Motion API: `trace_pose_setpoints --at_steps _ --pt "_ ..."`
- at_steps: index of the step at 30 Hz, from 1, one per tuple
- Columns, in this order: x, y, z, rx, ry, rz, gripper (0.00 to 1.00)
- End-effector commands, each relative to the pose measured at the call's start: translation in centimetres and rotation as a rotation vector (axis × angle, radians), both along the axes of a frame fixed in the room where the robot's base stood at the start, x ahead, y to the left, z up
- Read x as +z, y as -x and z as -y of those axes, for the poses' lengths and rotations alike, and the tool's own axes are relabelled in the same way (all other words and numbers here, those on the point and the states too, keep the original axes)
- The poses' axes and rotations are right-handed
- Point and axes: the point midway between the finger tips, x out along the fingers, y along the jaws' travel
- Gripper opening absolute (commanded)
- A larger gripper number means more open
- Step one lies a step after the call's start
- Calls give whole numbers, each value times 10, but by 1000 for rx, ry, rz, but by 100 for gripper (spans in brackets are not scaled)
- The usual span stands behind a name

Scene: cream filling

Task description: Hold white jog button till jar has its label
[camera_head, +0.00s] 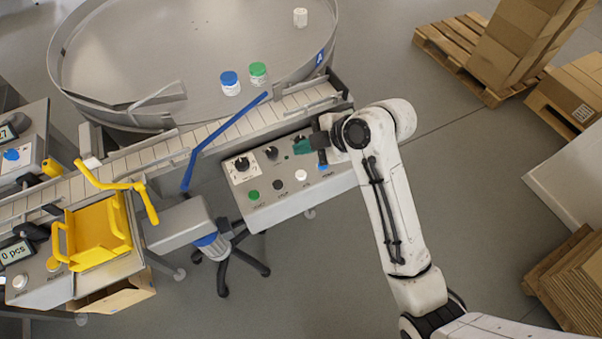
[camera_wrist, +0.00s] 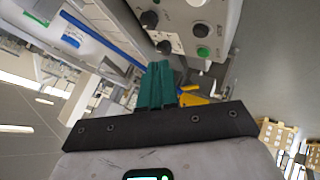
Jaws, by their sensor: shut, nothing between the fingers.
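The white button (camera_head: 300,175) is at the right end of the button row on the grey control panel (camera_head: 285,203); its lettering is too small to read. In the wrist view the white button (camera_wrist: 197,3) is at the top edge. My gripper (camera_head: 300,146) has teal fingers, shut and empty, over the panel's upper part near the knobs, apart from the white button. The fingers also show in the wrist view (camera_wrist: 158,82). A blue-lidded jar (camera_head: 230,84) and a green-lidded jar (camera_head: 258,75) stand on the round table. A white jar (camera_head: 300,18) stands at its far rim.
The panel also has a green button (camera_head: 254,195), a black button (camera_head: 278,186) and black knobs (camera_head: 242,164). A conveyor (camera_head: 215,130) with a blue rail (camera_head: 222,140) runs behind it. A yellow guarded unit (camera_head: 97,232) stands left. Pallets with boxes (camera_head: 520,45) are at right.

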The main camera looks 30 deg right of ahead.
Motion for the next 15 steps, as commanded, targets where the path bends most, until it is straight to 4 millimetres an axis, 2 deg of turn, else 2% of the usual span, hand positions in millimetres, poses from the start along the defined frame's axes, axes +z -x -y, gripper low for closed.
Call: trace_pose_setpoints --at_steps 1,15 --pt "-10 0 0 0 0 -1 0" --pt "-68 0 0 0 0 -1 0"
